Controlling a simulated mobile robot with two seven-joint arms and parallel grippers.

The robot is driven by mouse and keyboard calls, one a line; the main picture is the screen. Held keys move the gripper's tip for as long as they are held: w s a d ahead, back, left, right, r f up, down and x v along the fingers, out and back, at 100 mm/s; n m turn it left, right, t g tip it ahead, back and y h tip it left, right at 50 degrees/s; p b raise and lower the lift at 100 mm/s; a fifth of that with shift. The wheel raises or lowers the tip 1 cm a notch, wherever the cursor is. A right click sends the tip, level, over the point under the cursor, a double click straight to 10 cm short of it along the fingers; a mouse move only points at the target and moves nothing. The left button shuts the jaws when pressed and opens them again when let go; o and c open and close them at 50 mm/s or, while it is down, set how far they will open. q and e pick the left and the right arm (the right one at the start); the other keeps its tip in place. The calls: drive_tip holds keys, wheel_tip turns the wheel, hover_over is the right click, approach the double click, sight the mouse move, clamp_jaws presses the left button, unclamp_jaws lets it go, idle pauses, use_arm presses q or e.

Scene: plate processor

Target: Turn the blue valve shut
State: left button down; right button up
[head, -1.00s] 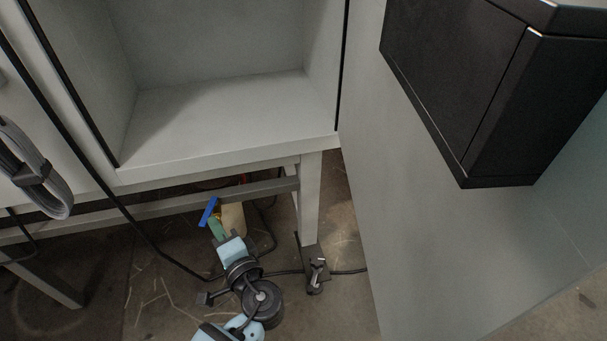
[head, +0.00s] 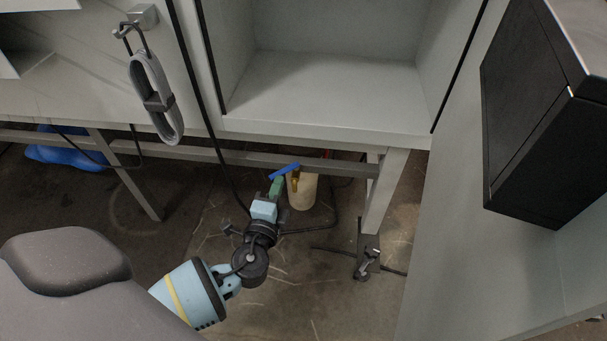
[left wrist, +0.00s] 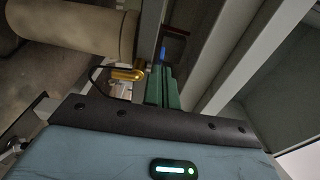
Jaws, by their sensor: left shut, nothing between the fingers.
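The blue valve handle (head: 285,171) is a flat bar, slanting slightly up to the right, at the brass fitting (left wrist: 128,74) of a beige cylinder (head: 304,191) under the cabinet. My left gripper (head: 277,183) points up at it from below, its green fingers shut and empty. The fingertips are right at the handle; I cannot tell whether they touch it. In the left wrist view, a bit of blue (left wrist: 163,52) shows just past the fingertips, with the cylinder at upper left. The fingers hide part of the valve. My right gripper is not in view.
The open cabinet (head: 330,127) and its frame rail (head: 230,157) lie above the valve. A leg with a foot (head: 368,255) stands to the right. Black cables cross the floor. A coiled grey strap (head: 157,100) hangs at left, and a blue bundle (head: 62,150) lies behind.

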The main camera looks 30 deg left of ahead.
use_arm(q)
drive_tip(key=a+h+b, duration=0.1)
drive_tip(key=a+m+h+b, duration=0.1)
drive_tip(key=a, duration=0.1)
drive_tip(key=a+r+m+t+h+b, duration=0.1)
drive_tip(key=a, duration=0.1)
drive_tip(key=shift+w+b, duration=0.35)
